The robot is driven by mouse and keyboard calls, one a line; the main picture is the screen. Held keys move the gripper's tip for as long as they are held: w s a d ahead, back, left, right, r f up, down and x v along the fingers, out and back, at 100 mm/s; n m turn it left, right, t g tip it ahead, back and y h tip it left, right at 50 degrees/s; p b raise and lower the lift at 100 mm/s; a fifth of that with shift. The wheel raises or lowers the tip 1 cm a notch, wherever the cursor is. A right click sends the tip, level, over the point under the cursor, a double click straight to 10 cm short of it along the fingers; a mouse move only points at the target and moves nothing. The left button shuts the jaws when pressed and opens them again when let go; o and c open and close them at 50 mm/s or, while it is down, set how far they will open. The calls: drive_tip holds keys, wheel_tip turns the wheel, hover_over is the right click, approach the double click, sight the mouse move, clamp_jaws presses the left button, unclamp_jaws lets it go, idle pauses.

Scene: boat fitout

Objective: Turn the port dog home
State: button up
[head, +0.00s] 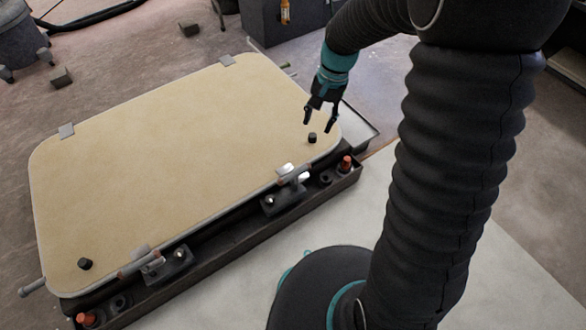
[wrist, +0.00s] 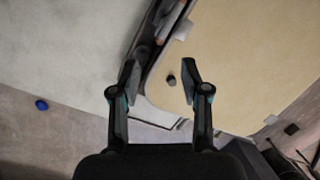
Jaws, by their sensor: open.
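A tan hatch panel (head: 180,160) with a grey rim and rounded corners lies on a dark frame. Two short black knobs, which look like the dogs, stand on it. One knob (head: 312,138) is near the right corner; the other knob (head: 85,264) is near the front left corner. I cannot tell from markings which is port. My gripper (head: 318,125) is open and empty, pointing down just above the right knob. In the wrist view that knob (wrist: 171,79) shows between the open fingers, nearer the right finger, apparently apart from both.
The dark frame (head: 230,235) runs along the panel's near edge with hinges and orange-topped posts, one orange post (head: 346,163) near my gripper. Grey clips (head: 227,60) sit on the far rim. A small blue object (wrist: 41,105) lies on the floor in the wrist view.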

sight(295, 181)
drive_tip(key=a+f+b, duration=0.1)
drive_tip(key=a+f, duration=0.1)
drive_tip(key=f, duration=0.7)
drive_tip(key=a+f+m+g+b, duration=0.1)
drive_tip(key=a+f, duration=0.1)
drive_tip(key=f, duration=0.8)
drive_tip(key=s+a+f+m+g+b, duration=0.1)
drive_tip(key=a+f, duration=0.1)
drive_tip(key=f, duration=0.7)
drive_tip(key=shift+a+f, duration=0.25)
drive_tip(key=shift+a, duration=0.05)
